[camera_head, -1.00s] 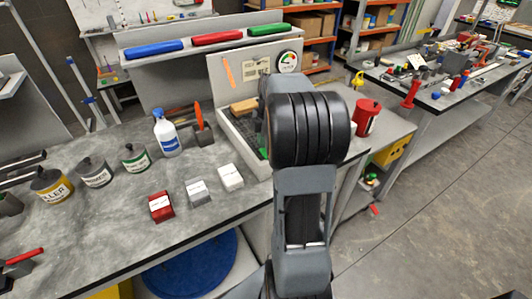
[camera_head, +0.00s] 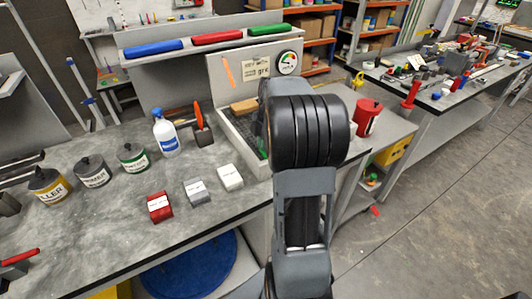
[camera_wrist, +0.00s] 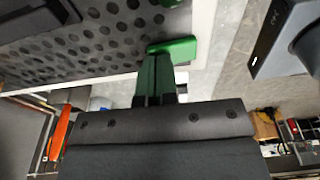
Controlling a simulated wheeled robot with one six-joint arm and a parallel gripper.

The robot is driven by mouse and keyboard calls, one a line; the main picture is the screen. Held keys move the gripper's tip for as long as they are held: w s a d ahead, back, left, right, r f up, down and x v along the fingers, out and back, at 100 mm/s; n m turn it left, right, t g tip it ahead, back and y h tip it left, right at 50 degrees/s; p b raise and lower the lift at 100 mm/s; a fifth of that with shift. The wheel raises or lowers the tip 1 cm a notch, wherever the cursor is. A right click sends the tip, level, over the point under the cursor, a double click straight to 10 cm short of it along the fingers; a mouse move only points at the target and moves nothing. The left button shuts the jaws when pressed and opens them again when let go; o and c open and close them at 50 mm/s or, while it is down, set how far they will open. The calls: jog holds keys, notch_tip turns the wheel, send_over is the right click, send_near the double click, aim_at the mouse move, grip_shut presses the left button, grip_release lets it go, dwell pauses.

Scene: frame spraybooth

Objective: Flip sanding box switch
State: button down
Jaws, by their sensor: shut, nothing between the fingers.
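The sanding box (camera_head: 232,122) is the grey box with an upright back panel and a round gauge, in the middle of the head view, partly hidden by my arm. In the wrist view its grille (camera_wrist: 110,35) shows as a dark sheet with round holes. A green piece (camera_wrist: 185,47), which looks like the switch, lies right at the tips of my gripper (camera_wrist: 155,65). My gripper's narrow fingers are together and hold nothing. I cannot tell whether they touch the green piece, or how the switch is set. The head view hides the fingers behind my arm.
A red can (camera_head: 366,117) stands right of my arm. A gauge (camera_head: 287,62) sits on the back panel.

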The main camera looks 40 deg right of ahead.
jog(key=shift+f, duration=0.2)
jog(key=shift+r, duration=0.15)
jog(key=shift+r+p, duration=2.7)
jog(key=shift+r, duration=0.7)
